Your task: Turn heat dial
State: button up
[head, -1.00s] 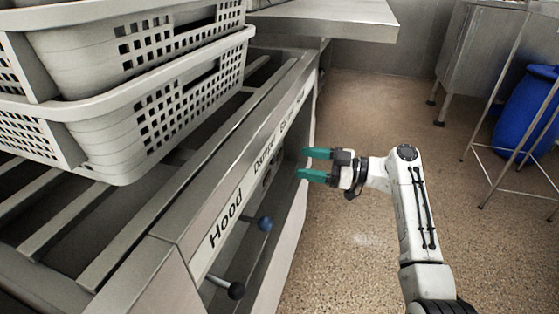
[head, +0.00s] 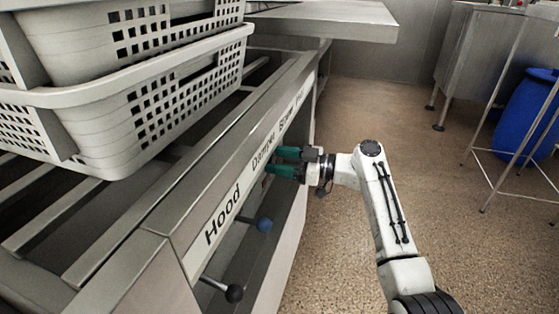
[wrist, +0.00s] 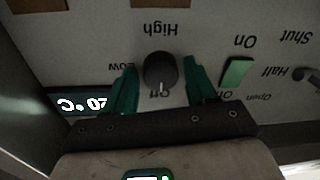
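The heat dial (wrist: 160,70) is a round dark knob on a pale panel in the wrist view. The words High, Low and Off around it appear upside down, and its white mark points toward Off. My gripper (wrist: 160,80) is open, with one green finger on each side of the dial; I cannot tell whether they touch it. In the head view my gripper (head: 276,160) reaches the front face of the counter below the Damper label, and the dial is hidden there.
A green switch (wrist: 236,72) marked On sits beside the dial, with a small lever (wrist: 304,75) beyond. A lit display (wrist: 82,103) is on the other side. Blue (head: 264,225) and black (head: 234,293) knobs protrude below the Hood label. Baskets (head: 120,120) stand on the slatted counter.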

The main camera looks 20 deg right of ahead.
jog(key=c, duration=0.8)
jog(key=shift+m, duration=0.3)
jog(key=m, duration=0.3)
jog(key=shift+p, duration=0.35)
jog(key=m+p, duration=0.1)
jog(key=m, duration=0.4)
jog(key=shift+s+p, duration=0.1)
jog(key=shift+p, duration=0.3)
jog(key=m+p, duration=0.2)
jog(key=m, duration=0.2)
jog(key=shift+r+m+t+p, duration=0.1)
jog(key=shift+m+t+p, duration=0.2)
jog(key=shift+m+t, duration=0.1)
jog(key=m+p, duration=0.2)
jog(key=m, duration=0.3)
jog(key=shift+p, duration=0.3)
